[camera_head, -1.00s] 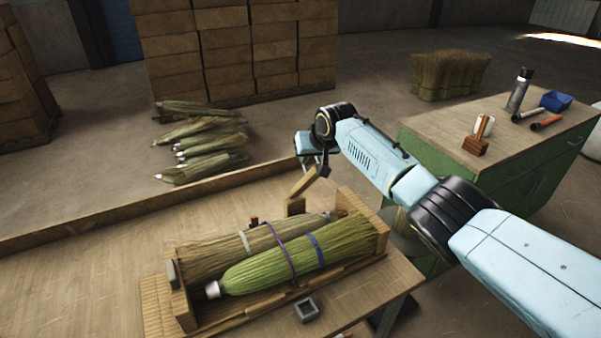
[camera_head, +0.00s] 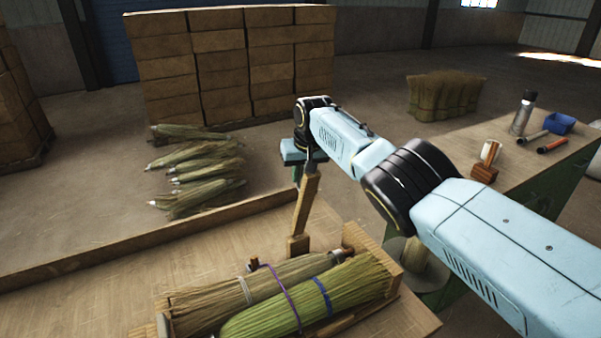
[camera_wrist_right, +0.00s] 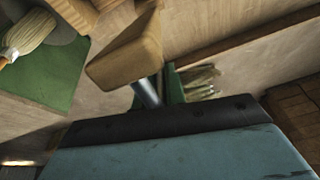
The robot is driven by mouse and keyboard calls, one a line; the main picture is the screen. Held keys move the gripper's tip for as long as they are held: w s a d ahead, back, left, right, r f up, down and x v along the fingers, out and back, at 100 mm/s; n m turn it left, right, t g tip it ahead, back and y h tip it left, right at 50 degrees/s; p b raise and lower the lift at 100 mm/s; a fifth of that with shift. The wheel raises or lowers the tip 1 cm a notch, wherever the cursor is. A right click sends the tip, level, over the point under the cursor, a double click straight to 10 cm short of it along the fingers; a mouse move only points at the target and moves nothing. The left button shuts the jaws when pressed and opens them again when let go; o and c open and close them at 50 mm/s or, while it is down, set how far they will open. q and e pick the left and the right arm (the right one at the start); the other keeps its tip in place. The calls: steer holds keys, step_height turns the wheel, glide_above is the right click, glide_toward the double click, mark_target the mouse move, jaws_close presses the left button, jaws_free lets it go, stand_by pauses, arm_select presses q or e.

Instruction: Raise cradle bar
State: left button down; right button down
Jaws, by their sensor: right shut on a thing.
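The cradle bar (camera_head: 304,212) is a wooden bar at the back of the cradle, standing steeply with a slight lean to the right. It rises from a small block on the bench behind the brooms. My right gripper (camera_head: 309,168) is at the bar's upper end and shut on it; my wrist partly hides the fingers. In the right wrist view the bar (camera_wrist_right: 128,48) shows large and close in front of the wrist. A green broom (camera_head: 310,297) and a tan broom (camera_head: 220,289) lie side by side in the cradle (camera_head: 362,240). My left gripper is out of view.
A raised wooden edge (camera_head: 140,236) runs along the back of the bench. Loose brooms (camera_head: 200,165) lie on the floor beyond it. A green side table (camera_head: 540,165) with a brush, a spray can and tools stands at the right.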

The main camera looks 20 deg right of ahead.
steer(key=shift+s+a+f, duration=0.1)
steer(key=c, duration=1.5)
jaws_free()
steer(key=shift+p+v, duration=0.85)
steer(key=shift+v, duration=0.1)
steer(key=v, duration=1.1)
steer(key=shift+r, duration=0.3)
